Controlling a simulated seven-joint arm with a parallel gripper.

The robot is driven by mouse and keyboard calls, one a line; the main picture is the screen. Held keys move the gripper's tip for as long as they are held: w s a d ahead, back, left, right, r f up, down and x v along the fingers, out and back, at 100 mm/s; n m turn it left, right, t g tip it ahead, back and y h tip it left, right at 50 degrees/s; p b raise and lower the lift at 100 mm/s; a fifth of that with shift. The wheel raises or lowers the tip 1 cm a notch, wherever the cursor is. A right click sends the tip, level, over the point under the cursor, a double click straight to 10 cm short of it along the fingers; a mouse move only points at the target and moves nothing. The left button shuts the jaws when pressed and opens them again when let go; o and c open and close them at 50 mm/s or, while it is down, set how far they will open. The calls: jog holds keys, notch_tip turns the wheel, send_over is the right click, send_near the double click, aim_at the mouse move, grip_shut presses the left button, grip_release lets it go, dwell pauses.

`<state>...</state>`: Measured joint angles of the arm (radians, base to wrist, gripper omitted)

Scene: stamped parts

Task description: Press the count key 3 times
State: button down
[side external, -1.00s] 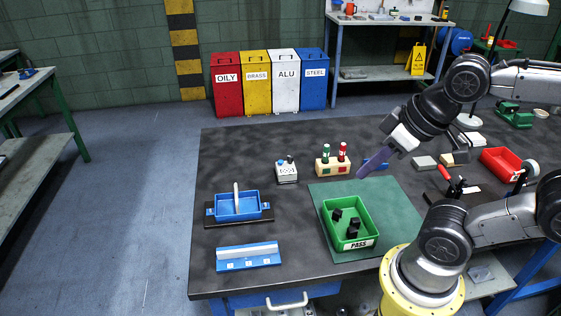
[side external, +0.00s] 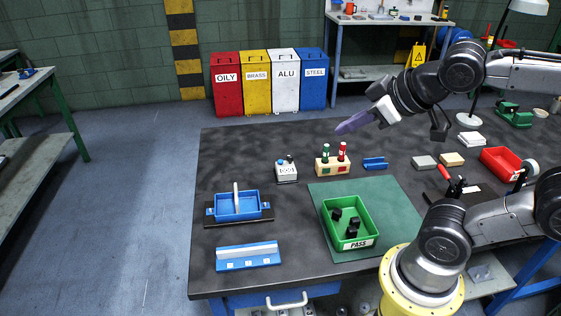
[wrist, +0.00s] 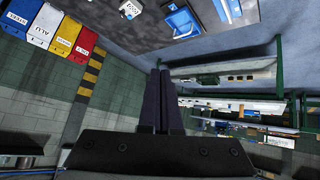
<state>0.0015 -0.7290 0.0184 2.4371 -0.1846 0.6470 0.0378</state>
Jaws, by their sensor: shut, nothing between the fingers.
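The counter (side external: 286,171), a small light grey box with a dark key and a blue-grey knob on top, stands on the dark bench left of the red and green button block. It also shows at the top of the wrist view (wrist: 130,9), partly cut off. My gripper (side external: 338,131) is shut and empty, held in the air above the back part of the bench, up and to the right of the counter. Its two dark fingers lie together in the wrist view (wrist: 160,74). The counter's display is too small to read.
A block with green and red pegs (side external: 332,167) stands just right of the counter. A green PASS tray (side external: 331,232) with black parts, a blue tray (side external: 221,208) and a blue rail (side external: 248,264) are nearer the front. Bare bench surrounds the counter's left side.

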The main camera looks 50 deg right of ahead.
jog(key=w+d+r+n+t+h, duration=0.1)
jog(key=w+d+r+t, duration=0.1)
jog(key=w+r, duration=0.35)
jog(key=n+g+y, duration=0.2)
jog(key=n, duration=0.5)
send_over(281, 163)
jog(key=d, duration=0.1)
notch_tip(281, 163, down, 24)
jog(key=shift+s+f, duration=0.2)
jog(key=shift+s, duration=0.1)
jog(key=shift+f, duration=4.4)
jog(key=shift+f, duration=0.1)
